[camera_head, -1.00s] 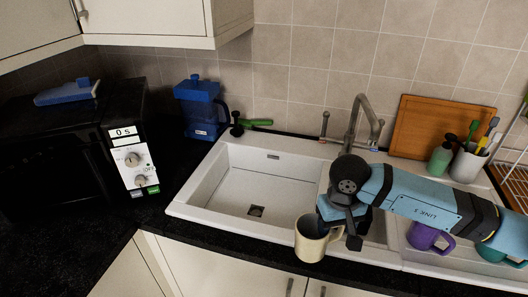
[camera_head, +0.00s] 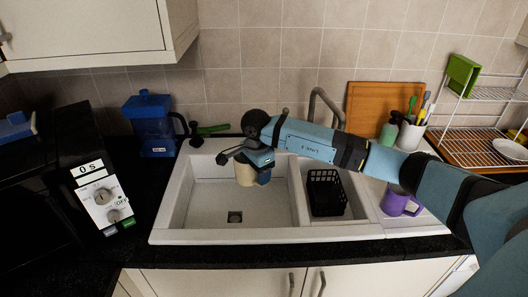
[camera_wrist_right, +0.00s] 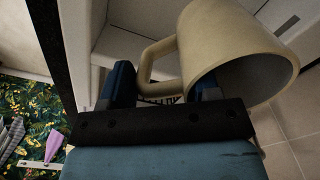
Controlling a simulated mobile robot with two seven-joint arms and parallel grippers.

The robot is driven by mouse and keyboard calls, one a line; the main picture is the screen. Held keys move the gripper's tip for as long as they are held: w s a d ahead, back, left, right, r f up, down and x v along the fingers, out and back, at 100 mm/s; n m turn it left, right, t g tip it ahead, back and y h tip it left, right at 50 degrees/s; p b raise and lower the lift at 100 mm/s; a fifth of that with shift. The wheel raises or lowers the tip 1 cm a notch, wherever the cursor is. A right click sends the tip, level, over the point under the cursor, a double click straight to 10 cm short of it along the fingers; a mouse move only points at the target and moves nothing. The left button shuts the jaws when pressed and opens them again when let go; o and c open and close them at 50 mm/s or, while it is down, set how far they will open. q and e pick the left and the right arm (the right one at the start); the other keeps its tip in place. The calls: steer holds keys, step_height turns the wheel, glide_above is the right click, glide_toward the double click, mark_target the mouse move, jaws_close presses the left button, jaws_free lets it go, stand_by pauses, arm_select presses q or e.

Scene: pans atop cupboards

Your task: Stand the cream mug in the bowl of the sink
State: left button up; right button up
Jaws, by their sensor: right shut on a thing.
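The cream mug (camera_head: 244,175) hangs over the right part of the large sink bowl (camera_head: 195,208), below my right gripper (camera_head: 259,158). It looks roughly upright in the head view. In the right wrist view the mug (camera_wrist_right: 232,45) shows its open mouth and its handle, with my right gripper (camera_wrist_right: 162,88) shut on the handle. The mug appears to be above the bowl floor, but its exact height cannot be told. The bowl floor is bare around the drain (camera_head: 235,217). My left gripper is out of view.
A black basket (camera_head: 326,193) sits in the small bowl to the right. The tap (camera_head: 325,100) stands behind the sink. A purple mug (camera_head: 396,202) is on the drainer.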

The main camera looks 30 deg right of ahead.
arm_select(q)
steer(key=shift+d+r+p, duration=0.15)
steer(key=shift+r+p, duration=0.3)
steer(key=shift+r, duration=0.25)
arm_select(e)
steer(key=w+d+m, duration=0.4)
steer(key=d+m, duration=0.2)
steer(key=m, duration=0.2)
steer(key=shift+w+r+m, duration=0.2)
steer(key=shift+m, duration=0.2)
arm_select(q)
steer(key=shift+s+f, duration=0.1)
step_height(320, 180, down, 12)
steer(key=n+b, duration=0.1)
steer(key=b, duration=1.3)
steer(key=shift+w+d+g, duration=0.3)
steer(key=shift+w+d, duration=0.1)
arm_select(e)
steer(key=shift+f, duration=9.95)
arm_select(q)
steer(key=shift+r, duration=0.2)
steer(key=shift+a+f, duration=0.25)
arm_select(e)
steer(key=shift+f, duration=0.2)
